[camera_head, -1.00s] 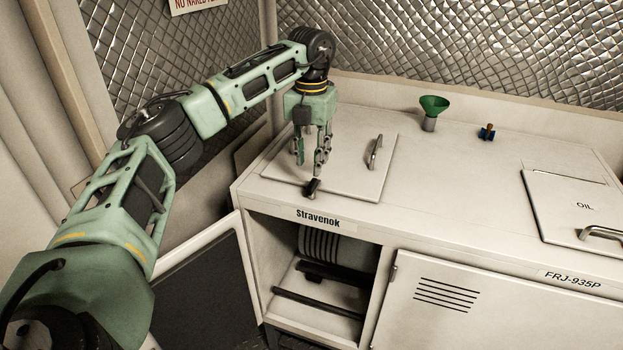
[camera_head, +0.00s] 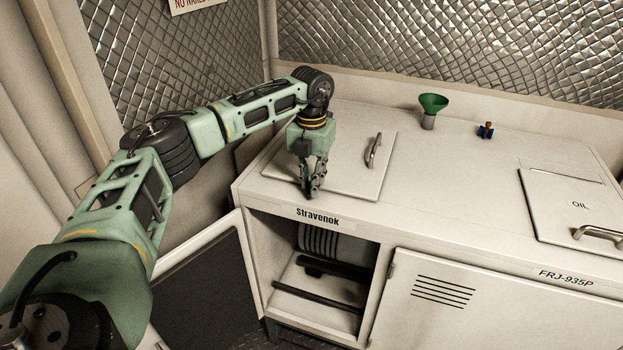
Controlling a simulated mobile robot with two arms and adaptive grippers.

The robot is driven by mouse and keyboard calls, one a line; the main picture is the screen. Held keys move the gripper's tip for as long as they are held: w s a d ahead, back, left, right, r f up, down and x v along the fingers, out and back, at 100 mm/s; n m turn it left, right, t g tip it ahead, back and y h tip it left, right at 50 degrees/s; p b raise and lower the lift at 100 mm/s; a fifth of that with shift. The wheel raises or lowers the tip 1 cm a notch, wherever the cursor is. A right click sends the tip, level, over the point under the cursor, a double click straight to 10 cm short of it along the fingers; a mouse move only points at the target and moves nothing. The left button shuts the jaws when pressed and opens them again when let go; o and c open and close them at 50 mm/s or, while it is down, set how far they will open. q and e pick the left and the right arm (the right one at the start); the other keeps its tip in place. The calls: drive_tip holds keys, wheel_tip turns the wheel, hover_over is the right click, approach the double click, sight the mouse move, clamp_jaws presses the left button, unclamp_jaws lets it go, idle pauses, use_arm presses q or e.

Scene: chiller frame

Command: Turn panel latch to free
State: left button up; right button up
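The panel (camera_head: 352,183) is a flat pale lid in the left part of the cabinet top, with a metal bar handle (camera_head: 373,151) on its right side. It lies flat. The small dark panel latch at its front edge is now mostly hidden by my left gripper (camera_head: 310,192). The fingertips are down at the latch's place, just above the "Stravenok" label, pointing downward. They look close together, but I cannot tell whether they are shut on the latch or only around it. My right gripper is not in view.
A green funnel (camera_head: 432,110) and a small blue-and-brown fitting (camera_head: 485,130) stand behind, to the right. The OIL lid (camera_head: 560,205) is at far right. Below, an open compartment has its door (camera_head: 205,285) swung left. The middle of the top is clear.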

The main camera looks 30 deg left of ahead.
use_arm(q)
clamp_jaws()
drive_tip(key=shift+n, duration=0.4)
drive_tip(key=n, duration=0.6)
drive_tip(key=shift+w+r+n, duration=0.1)
drive_tip(key=shift+n, duration=0.2)
drive_tip(key=n, duration=0.3)
drive_tip(key=shift+n, duration=0.3)
drive_tip(key=n, duration=0.3)
drive_tip(key=shift+n, duration=2.2)
